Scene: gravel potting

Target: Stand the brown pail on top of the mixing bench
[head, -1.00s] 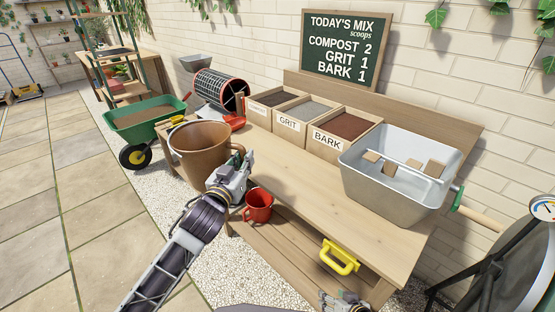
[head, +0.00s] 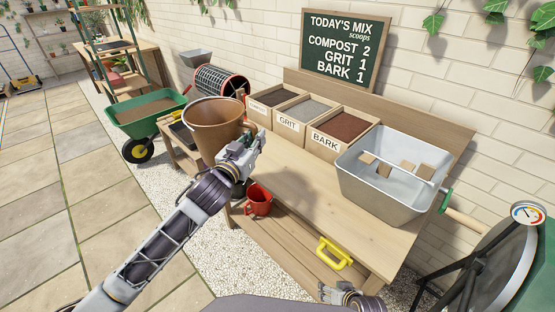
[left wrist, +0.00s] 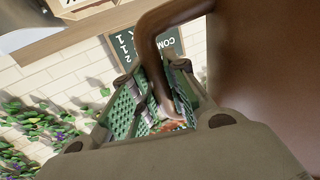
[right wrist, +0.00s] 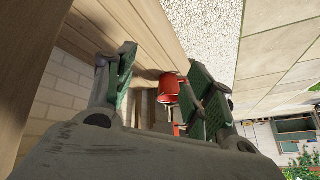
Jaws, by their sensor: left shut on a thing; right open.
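The brown pail (head: 209,122) is upright at the left end of the mixing bench (head: 290,178), in the head view. My left gripper (head: 240,150) is at its near right side. In the left wrist view the fingers of my left gripper (left wrist: 160,105) are shut around the pail's brown handle (left wrist: 150,50), and the pail's wall (left wrist: 265,70) fills the right side. Whether the pail's base touches anything is hidden behind my gripper and arm. My right gripper (head: 345,295) is low at the bench's front edge; the right wrist view shows its fingers (right wrist: 165,90) apart and empty.
Compost, grit and bark boxes (head: 335,135) line the bench's back. A grey tub (head: 390,175) stands at its right end. A green wheelbarrow (head: 145,110) stands left. The bench's middle is clear.

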